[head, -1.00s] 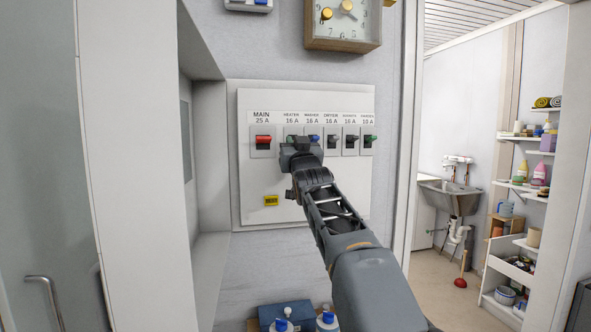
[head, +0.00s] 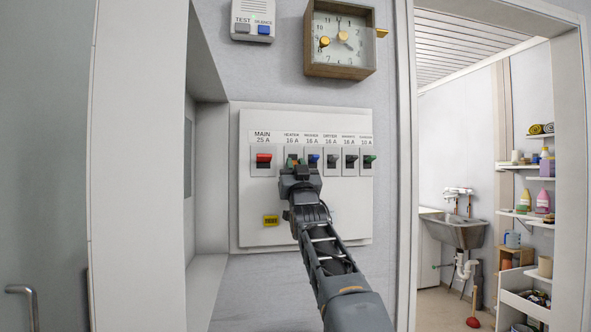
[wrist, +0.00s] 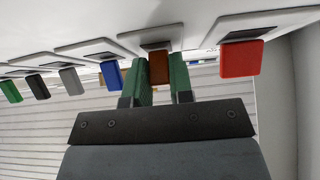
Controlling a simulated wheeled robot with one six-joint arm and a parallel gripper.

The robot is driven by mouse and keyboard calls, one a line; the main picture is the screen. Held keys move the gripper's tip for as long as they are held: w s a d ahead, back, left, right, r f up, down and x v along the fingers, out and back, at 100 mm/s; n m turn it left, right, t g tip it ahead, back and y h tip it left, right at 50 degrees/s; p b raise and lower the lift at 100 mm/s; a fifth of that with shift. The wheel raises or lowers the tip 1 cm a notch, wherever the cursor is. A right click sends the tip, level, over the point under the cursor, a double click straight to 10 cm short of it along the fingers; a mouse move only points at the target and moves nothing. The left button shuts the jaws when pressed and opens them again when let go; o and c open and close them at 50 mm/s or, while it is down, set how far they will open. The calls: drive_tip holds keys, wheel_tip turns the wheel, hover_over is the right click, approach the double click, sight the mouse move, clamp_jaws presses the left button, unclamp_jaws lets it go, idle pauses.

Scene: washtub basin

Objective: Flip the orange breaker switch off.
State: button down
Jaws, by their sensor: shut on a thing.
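The orange breaker switch (wrist: 158,68) shows dark orange-brown in the wrist view, between the two green fingers of my gripper (wrist: 160,82). My gripper is shut on it. In the head view my gripper (head: 297,162) is at the HEATER 16 A position, and its fingers mostly hide the switch there. The white breaker panel (head: 330,215) holds the switch in a row with others. Whether the lever points up or down is hard to tell.
The red MAIN switch (head: 263,158) is left of my gripper and the blue WASHER switch (head: 313,158) is close on its right. Grey, black and green switches continue right. A yellow label (head: 271,221) is below. A wall recess is left; a doorway is right.

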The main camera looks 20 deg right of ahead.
drive_tip(key=c, duration=1)
unclamp_jaws()
drive_tip(key=b+v, duration=0.5)
drive_tip(key=v, duration=0.8)
drive_tip(key=shift+s+f, duration=0.25)
drive_tip(key=shift+s, duration=0.1)
drive_tip(key=shift+w+a, duration=0.1)
